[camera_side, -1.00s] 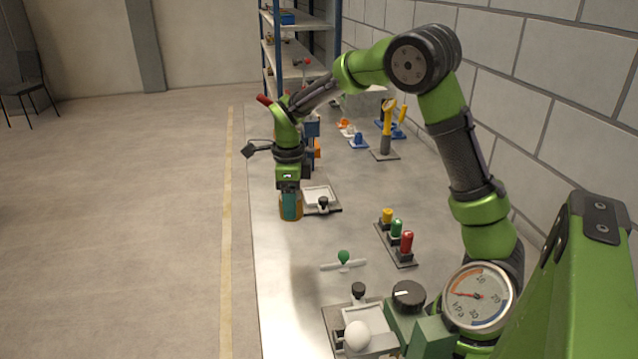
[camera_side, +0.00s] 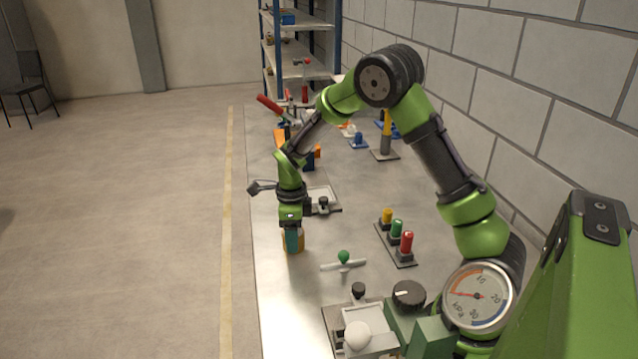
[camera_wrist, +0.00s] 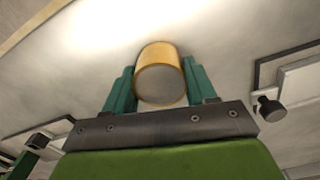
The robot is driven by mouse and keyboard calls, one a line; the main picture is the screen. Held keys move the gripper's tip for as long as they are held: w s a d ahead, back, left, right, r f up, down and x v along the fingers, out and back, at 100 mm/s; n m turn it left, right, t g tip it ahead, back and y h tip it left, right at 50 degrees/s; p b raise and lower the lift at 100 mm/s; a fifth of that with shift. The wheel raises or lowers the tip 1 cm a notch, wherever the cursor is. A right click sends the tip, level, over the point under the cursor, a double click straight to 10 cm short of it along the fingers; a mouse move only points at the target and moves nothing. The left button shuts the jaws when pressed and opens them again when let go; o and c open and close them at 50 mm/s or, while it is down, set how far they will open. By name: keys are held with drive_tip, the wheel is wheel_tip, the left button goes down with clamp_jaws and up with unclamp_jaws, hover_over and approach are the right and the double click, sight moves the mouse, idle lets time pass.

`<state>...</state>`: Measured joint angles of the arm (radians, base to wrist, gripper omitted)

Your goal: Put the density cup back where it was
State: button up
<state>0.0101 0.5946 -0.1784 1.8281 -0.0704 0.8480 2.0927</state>
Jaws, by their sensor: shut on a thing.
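The density cup (camera_side: 301,241) is an orange-tan cylinder near the left edge of the bench in the side view. My gripper (camera_side: 292,240) points down and is shut on it, with teal fingers at its sides. In the wrist view the cup (camera_wrist: 160,75) sits between the two teal fingers of my gripper (camera_wrist: 161,88), and its grey round end face shows. I cannot tell whether the cup touches the bench.
A green-knobbed bar (camera_side: 343,261) lies right of the cup. A row of yellow, green and red posts (camera_side: 397,235) stands farther right. A tray with a black knob (camera_side: 323,203) is behind, another tray (camera_side: 358,318) in front. The bench left edge is close.

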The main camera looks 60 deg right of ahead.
drive_tip(key=o, duration=1.2)
drive_tip(key=shift+f, duration=0.1)
wheel_tip(320, 180, up, 12)
drive_tip(key=s+a+r+n+t, duration=0.2)
drive_tip(key=s+a+r+n, duration=0.1)
drive_tip(key=s+n, duration=0.3)
drive_tip(key=s+a+r+n+t+y, duration=0.1)
drive_tip(key=s+a+r+n+t, duration=0.1)
drive_tip(key=s+n, duration=0.4)
drive_tip(key=s+a+r+n+t+y, duration=0.1)
drive_tip(key=s+a+r+n+t, duration=0.2)
drive_tip(key=n, duration=1)
drive_tip(key=shift+s+a+r+n, duration=0.15)
drive_tip(key=shift+s+a+r, duration=0.25)
drive_tip(key=shift+s+r, duration=0.4)
drive_tip(key=shift+s+a+r+n, duration=0.15)
drive_tip(key=shift+s+a+r, duration=0.25)
drive_tip(key=shift+s+r, duration=0.4)
